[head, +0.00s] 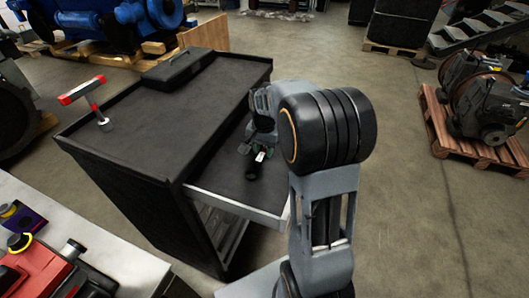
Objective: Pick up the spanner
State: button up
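My arm reaches from the lower right over the pulled-out drawer (238,203) of a dark tool cabinet. My gripper (252,157) is small in the picture and points down at the drawer, near its middle. I cannot tell whether it is open or shut, or whether it touches anything. A small dark piece with a pale patch shows at the gripper; I cannot tell if it is part of the gripper or a separate object. I cannot make out a spanner; my arm hides part of the drawer.
The tool cabinet (165,105) carries a red-and-silver tool (82,90) and a black case (178,68). A pale bench (110,255) with red equipment stands at lower left. Machinery sits on a wooden pallet (445,143) at right. Floor between pallet and cabinet is clear.

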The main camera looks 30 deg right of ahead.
aim_at(263, 150)
grip_shut()
dwell(0.4)
jog(key=shift+r, duration=0.5)
notch_tip(263, 150, up, 2)
jog(key=shift+r, duration=0.1)
jog(key=shift+s+d+r, duration=1.2)
jog(key=shift+s+r, duration=0.45)
jog(key=shift+s, duration=0.35)
jog(key=shift+s+d+r, duration=1.25)
jog(key=shift+s+r, duration=0.35)
jog(key=shift+s, duration=0.4)
jog(key=shift+s+d+r, duration=1.2)
jog(key=shift+s+r, duration=0.45)
jog(key=shift+s, duration=0.35)
